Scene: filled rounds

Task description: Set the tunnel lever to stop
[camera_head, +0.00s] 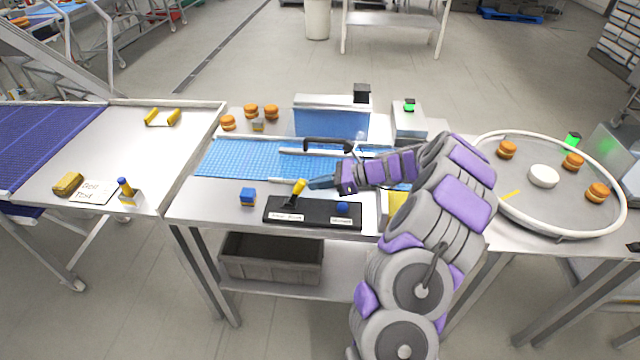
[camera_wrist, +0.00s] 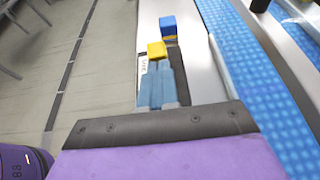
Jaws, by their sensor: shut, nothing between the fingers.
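The lever with a yellow handle (camera_head: 299,187) rises from the left part of a black panel (camera_head: 318,222) at the table's front edge. It leans to the right in the head view. White labels (camera_head: 286,216) sit on the panel's front, too small to read surely. My gripper (camera_head: 312,184) is shut and empty, its tips just right of the yellow handle; I cannot tell whether they touch. In the wrist view the blue-grey fingertips (camera_wrist: 161,72) lie just below the yellow handle (camera_wrist: 157,50) and cover part of the panel. A blue knob (camera_head: 343,207) sits at the panel's right.
A blue block (camera_head: 248,197) stands left of the panel. Behind runs a blue belt (camera_head: 235,158) through a blue tunnel (camera_head: 332,118), with a black handle (camera_head: 328,144) in front. A round turntable (camera_head: 484,196) with buns is at the right.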

